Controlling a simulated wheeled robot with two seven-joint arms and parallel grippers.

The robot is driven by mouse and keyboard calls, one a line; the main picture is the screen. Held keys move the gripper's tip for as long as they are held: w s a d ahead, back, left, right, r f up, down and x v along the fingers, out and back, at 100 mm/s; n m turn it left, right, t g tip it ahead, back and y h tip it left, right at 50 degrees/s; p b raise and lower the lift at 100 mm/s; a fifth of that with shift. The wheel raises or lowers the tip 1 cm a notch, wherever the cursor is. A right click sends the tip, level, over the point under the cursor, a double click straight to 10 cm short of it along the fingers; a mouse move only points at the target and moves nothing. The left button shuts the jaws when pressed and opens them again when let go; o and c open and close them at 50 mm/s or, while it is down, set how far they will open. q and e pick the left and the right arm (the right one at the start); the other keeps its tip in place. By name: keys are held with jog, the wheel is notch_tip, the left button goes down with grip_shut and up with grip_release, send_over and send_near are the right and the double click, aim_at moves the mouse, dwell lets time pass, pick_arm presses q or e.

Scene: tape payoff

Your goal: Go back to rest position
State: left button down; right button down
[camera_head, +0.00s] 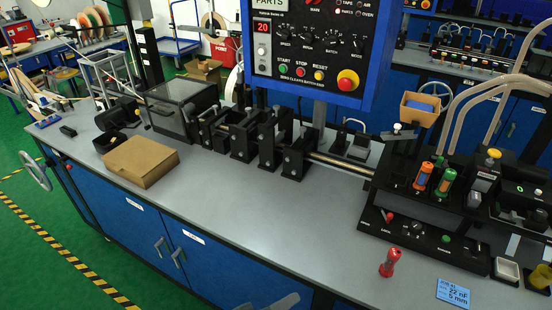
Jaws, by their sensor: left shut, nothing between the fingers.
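My left gripper (280,302) shows only as a grey tip at the bottom edge, in front of the blue cabinet under the bench. It is shut and empty, and most of it is cut off by the frame. It is apart from everything on the bench. My right gripper is not in view. The long grey workbench (255,208) spans the view. A red bottle-like object (390,262) stands upright near the bench's front edge at the right, beside a blue label card (454,293).
A blue control panel (309,50) hangs over the bench's middle. A cardboard box (141,160) lies at left. The front middle of the bench is clear. Yellow-black floor tape (65,252) marks the green floor.

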pick_arm(q)
jog(key=s+a+f+m+g+y, duration=0.1)
jog(key=s+a+f+g+y, duration=0.15)
jog(key=s+a, duration=0.45)
jog(key=s+a+f+m+g+y, duration=0.1)
jog(key=s+a+f+m+y, duration=0.2)
jog(key=a, duration=0.7)
jog(key=s+a+f+g+y, duration=0.25)
jog(key=s+a+y, duration=0.25)
jog(key=s+a, duration=0.25)
notch_tip(320, 180, down, 29)
jog(key=b, duration=0.1)
jog(key=s+a+f+g, duration=0.1)
jog(key=s+a+f, duration=0.1)
jog(key=s+f, duration=0.7)
jog(key=s+a+f+b, duration=0.1)
jog(key=s+f, duration=0.9)
jog(key=shift+a+f+m+g+b, duration=0.25)
jog(key=shift+a+m+g+b, duration=0.05)
jog(key=shift+a+g, duration=0.1)
